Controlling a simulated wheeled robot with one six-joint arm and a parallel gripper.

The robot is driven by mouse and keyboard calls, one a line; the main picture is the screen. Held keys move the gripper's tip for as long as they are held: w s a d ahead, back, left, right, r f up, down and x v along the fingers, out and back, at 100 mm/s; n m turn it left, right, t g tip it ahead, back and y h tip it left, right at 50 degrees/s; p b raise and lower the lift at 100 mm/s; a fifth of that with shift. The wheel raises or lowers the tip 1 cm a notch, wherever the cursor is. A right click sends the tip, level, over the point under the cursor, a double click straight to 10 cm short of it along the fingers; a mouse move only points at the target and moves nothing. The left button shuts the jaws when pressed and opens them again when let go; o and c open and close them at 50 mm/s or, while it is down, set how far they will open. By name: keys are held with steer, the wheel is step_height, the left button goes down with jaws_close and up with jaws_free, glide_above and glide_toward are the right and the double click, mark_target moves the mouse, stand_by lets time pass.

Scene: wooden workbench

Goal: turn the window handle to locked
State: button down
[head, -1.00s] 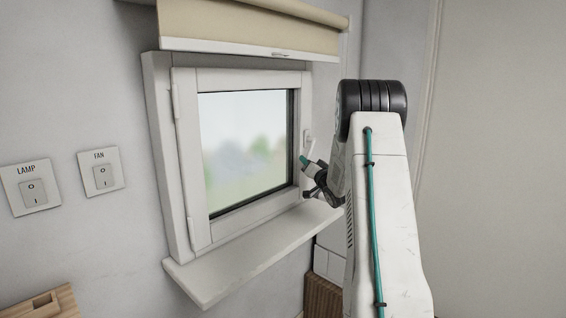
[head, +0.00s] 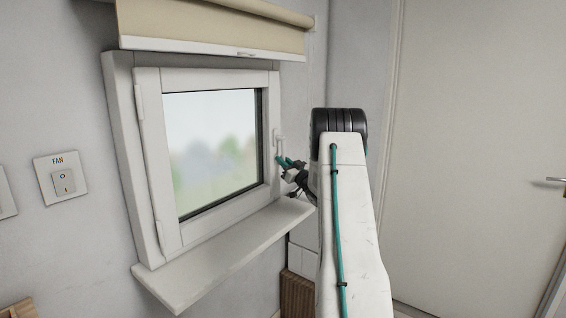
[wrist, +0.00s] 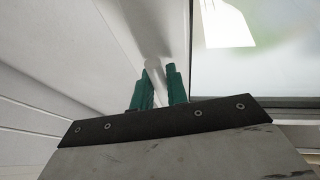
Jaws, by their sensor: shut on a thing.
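The window handle (head: 280,146) is a small white lever on the right side of the white window frame. In the head view it points downward, close to upright along the frame. My gripper (head: 282,161) has its teal fingers at the lower part of the handle. In the wrist view my gripper (wrist: 162,78) is shut on the pale handle (wrist: 153,68), which shows between and beyond the teal fingertips. The handle's lower end is partly hidden by the fingers. The window (head: 148,180) looks closed in its frame.
The white sill (head: 215,262) juts out below the window, close under my gripper. A rolled beige blind (head: 215,25) hangs above. A FAN switch (head: 62,180) is on the left wall. A pale door (head: 480,140) stands at the right, with open space before it.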

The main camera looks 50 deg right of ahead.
stand_by(0.3)
steer(key=c, duration=1.4)
jaws_free()
steer(key=shift+w, duration=0.1)
steer(key=v, duration=0.8)
steer(key=shift+d, duration=0.1)
steer(key=shift+w, duration=0.1)
